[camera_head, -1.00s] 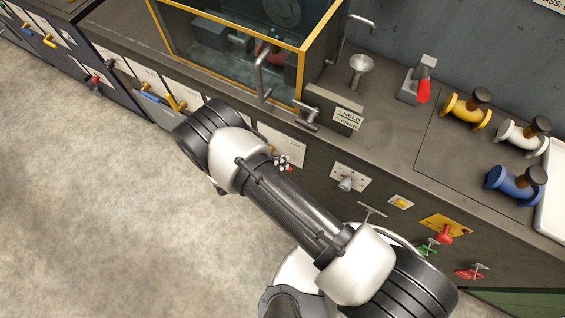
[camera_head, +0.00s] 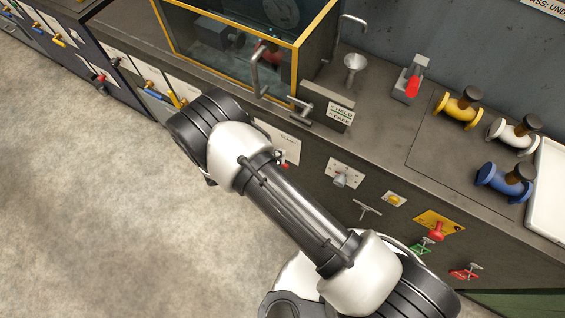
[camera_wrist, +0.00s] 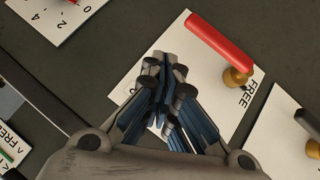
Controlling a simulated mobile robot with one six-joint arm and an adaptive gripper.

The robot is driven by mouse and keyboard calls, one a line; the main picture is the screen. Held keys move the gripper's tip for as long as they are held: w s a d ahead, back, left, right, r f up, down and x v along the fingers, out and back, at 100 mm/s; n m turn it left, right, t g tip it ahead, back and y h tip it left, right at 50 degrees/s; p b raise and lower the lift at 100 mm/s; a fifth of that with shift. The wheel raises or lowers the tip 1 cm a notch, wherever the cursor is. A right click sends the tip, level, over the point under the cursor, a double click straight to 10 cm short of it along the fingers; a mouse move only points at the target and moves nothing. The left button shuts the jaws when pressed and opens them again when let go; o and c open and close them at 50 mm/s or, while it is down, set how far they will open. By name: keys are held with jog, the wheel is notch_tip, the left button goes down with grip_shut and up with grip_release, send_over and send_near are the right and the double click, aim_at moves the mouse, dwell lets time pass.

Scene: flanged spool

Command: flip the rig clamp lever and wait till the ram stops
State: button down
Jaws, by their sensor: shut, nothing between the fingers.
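In the wrist view a red-handled lever (camera_wrist: 218,40) on a brass pivot sits on a white plate (camera_wrist: 222,100). The word FREE is printed by the pivot, and the handle points away from it toward the upper left. My gripper (camera_wrist: 166,68) is shut and empty over this plate, left of the red handle; I cannot tell whether it touches. It hides the plate's lower left part. In the head view my arm hides the gripper. A yellow-framed glass enclosure (camera_head: 298,62) stands on the bench with dark machinery inside; I cannot make out a ram.
A HELD/FREE box (camera_head: 325,105) stands beside the enclosure. Open floor lies left.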

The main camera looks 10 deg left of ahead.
jog(key=d+p+v, duration=0.1)
jog(key=v, duration=0.6)
jog(key=shift+s+r+p, duration=0.3)
jog(key=shift+s+r, duration=0.2)
jog(key=shift+s, duration=0.05)
jog(key=shift+d, duration=0.1)
